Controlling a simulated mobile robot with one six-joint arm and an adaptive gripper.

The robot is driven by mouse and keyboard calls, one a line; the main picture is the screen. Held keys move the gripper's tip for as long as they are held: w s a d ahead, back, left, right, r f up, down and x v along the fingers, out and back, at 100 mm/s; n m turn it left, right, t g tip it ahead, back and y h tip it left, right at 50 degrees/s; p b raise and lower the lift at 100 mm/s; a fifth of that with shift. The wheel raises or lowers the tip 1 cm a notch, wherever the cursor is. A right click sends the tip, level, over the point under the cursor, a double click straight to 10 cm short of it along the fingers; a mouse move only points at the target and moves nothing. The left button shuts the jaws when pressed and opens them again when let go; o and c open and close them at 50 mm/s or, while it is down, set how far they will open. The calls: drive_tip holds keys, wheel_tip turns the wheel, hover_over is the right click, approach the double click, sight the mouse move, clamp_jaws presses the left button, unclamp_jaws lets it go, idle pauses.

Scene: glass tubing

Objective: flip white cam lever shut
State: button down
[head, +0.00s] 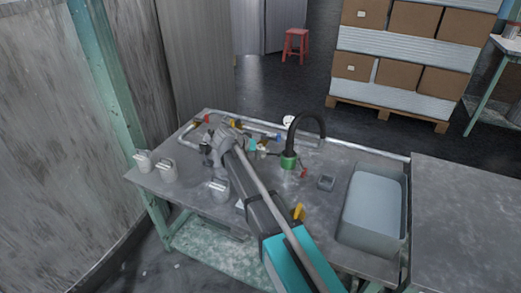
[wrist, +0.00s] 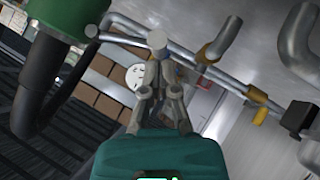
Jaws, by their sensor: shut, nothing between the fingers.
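I cannot clearly make out a white cam lever in either view. In the wrist view, my gripper (wrist: 158,62) is shut and empty. A pale grey rounded rod end (wrist: 157,40) appears right at its fingertips; I cannot tell whether they touch. A grey tube (wrist: 125,41) runs behind the fingers. In the head view, the end of my arm is over the back left of the bench (head: 190,188), among the glass tubing (head: 258,129), and hides part of the fittings there; the fingertips are not clear.
A green fitting (head: 288,161) with a black curved hose (head: 308,116) stands right of my arm; the green fitting is close at upper left in the wrist view (wrist: 72,15). A white round gauge (wrist: 135,76) is behind the fingers. A grey basin (head: 350,238) is at right.

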sight(263, 157)
drive_tip(key=shift+f+n+h+b, duration=0.3)
drive_tip(key=shift+f+h+b, duration=0.2)
drive_tip(key=shift+b, duration=0.3)
wheel_tip(263, 157, down, 2)
drive_tip(key=n+h+b, duration=0.1)
drive_tip(key=h+b, duration=0.1)
drive_tip(key=b, duration=0.2)
drive_tip(key=shift+d+f+b, duration=0.1)
drive_tip(key=shift+f+b, duration=0.1)
drive_tip(key=shift+b, duration=0.2)
drive_tip(key=shift+s+d+f+b, duration=0.1)
drive_tip(key=shift+d+f+b, duration=0.15)
drive_tip(key=shift+f+b, duration=0.25)
drive_tip(key=shift+s+d+f+b, duration=0.1)
drive_tip(key=shift+d+f+b, duration=0.1)
drive_tip(key=shift+f+b, duration=0.2)
drive_tip(key=shift+r, duration=0.25)
drive_tip(key=shift+r+p, duration=0.65)
drive_tip(key=shift+p, duration=0.2)
drive_tip(key=shift+f, duration=0.1)
